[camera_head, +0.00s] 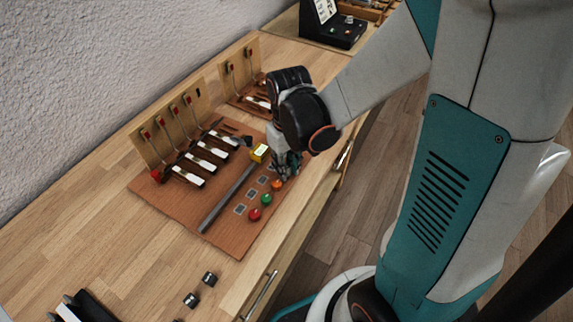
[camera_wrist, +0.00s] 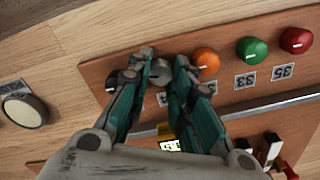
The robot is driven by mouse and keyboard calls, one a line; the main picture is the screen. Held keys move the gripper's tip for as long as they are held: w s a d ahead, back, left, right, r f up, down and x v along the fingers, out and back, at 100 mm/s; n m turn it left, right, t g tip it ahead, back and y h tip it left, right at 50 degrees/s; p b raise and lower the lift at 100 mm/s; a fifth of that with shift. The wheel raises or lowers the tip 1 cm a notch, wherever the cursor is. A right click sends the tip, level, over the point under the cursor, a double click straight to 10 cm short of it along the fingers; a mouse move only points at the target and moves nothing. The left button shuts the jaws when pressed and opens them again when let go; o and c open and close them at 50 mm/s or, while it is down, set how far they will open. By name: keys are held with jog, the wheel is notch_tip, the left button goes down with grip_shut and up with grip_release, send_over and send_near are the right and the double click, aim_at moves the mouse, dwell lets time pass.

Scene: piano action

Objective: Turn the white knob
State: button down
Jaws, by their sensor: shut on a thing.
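The white knob (camera_wrist: 160,72), greyish in this light, stands in a row of knobs on a brown board (camera_head: 215,222). My gripper (camera_wrist: 162,75) points down at it in the wrist view, with one finger on each side, shut on the knob. In the head view my gripper (camera_head: 286,165) is at the right end of the knob row and hides the white knob. The knob's exact turn angle cannot be told.
Orange (camera_wrist: 206,61), green (camera_wrist: 251,51) and red (camera_wrist: 296,40) knobs line up to the right in the wrist view; a dark knob (camera_wrist: 112,80) is close on the left. A yellow block (camera_head: 259,152) and piano-action levers (camera_head: 205,152) stand behind.

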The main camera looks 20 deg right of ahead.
jog(key=shift+m, duration=2.2)
jog(key=c, duration=1.7)
grip_release()
jog(key=shift+r, duration=0.15)
notch_tip(320, 180, up, 12)
jog(key=shift+s+d+f, duration=0.15)
jog(key=shift+s+r+n+t, duration=0.45)
jog(key=shift+s+r+t, duration=0.45)
jog(key=shift+s+t, duration=0.25)
jog(key=shift+s+r+n+t, duration=0.5)
jog(key=shift+s+r+t, duration=0.35)
jog(key=shift+s+t, duration=0.35)
jog(key=shift+s+r+n+t, duration=0.45)
jog(key=shift+s+r+t, duration=0.5)
jog(key=shift+t, duration=0.3)
